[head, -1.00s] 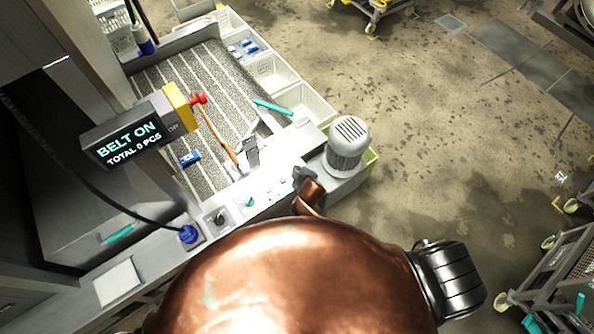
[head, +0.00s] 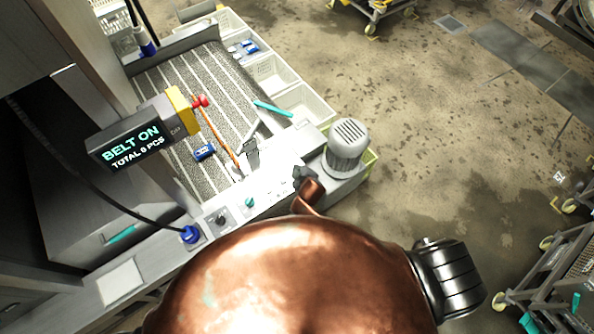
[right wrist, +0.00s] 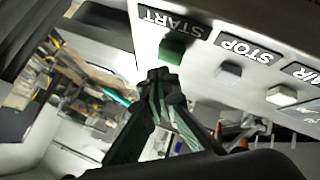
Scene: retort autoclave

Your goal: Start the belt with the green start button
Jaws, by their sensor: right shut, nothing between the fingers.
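The green start button (right wrist: 172,51) is on a pale panel under a START label (right wrist: 172,21) in the right wrist view. My right gripper (right wrist: 160,75) is shut and empty, its tips just below the button; I cannot tell whether they touch. In the head view the right gripper (head: 303,175) is a small dark shape over the front panel, and the button cannot be made out. The belt (head: 200,80) is grey with pale stripes. The display (head: 130,142) reads BELT ON, with a TOTAL count below. My left gripper is not in view.
A white button (right wrist: 228,73) under STOP sits beside the start button, with another pale button (right wrist: 281,95) beyond. A blue item (head: 204,152) lies on the belt. A grey motor (head: 347,145) stands right of the gripper.

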